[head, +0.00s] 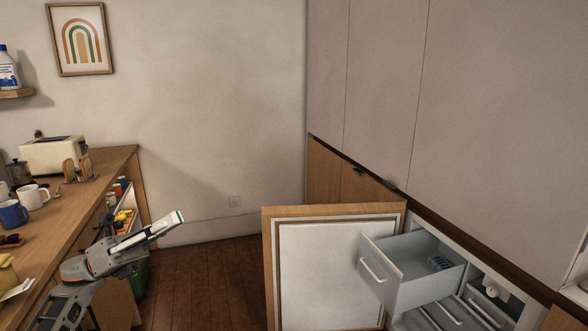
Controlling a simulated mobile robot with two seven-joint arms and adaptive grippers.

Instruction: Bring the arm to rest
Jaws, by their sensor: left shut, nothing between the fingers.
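My left arm comes in from the lower left. Its gripper (172,221) is shut and empty, in the air beside the wooden counter, and points up to the right. My right gripper is not in view.
The wooden counter (95,190) on the left holds a toaster (52,155), a white mug (33,196) and a blue mug (12,214). A white-panelled door (335,265) stands open at the lower right. Beside it a grey drawer (415,270) is pulled out, with a small item inside. Bare floor (205,280) lies between.

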